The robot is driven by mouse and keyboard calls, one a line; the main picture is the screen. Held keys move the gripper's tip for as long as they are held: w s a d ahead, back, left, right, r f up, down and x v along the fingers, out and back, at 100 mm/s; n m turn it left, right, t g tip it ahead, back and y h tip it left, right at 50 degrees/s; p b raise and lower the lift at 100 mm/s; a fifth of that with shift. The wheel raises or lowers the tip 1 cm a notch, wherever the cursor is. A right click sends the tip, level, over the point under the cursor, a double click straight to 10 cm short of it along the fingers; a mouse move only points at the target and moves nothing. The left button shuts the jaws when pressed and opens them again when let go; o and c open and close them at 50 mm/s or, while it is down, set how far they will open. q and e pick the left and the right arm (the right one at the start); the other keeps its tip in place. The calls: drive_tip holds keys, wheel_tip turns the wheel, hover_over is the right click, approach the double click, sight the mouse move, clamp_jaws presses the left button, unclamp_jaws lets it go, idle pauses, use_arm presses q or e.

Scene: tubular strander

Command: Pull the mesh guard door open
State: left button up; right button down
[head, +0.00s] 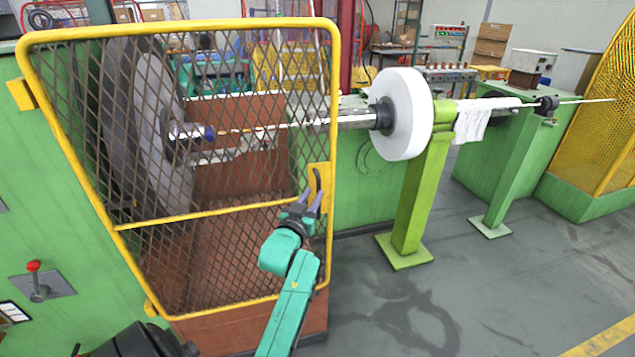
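The mesh guard door (225,212) is a yellow-framed panel of dark diamond mesh at the left in the head view. It stands in front of a large grey disc and shaft; I cannot tell whether it is fully closed. Its dark handle (318,181) is a curved upright bar on a yellow plate at the door's right edge. My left gripper (312,197) is at the lower end of this handle, with its two purple-grey fingers spread apart. I cannot tell whether they touch the handle. My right gripper is not in view.
A red-knobbed lever (34,267) sits on the green machine wall at left. A white disc (407,114) on a shaft stands right of the door above a green post (420,195). Grey floor (400,310) is open at the lower right.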

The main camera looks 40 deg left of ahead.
sight(318, 189)
use_arm(q)
drive_tip(key=x, duration=0.5)
drive_tip(key=shift+w+d+p, duration=0.1)
drive_tip(key=shift+d+p, duration=0.1)
drive_tip(key=shift+p, duration=0.1)
clamp_jaws()
idle(1.0)
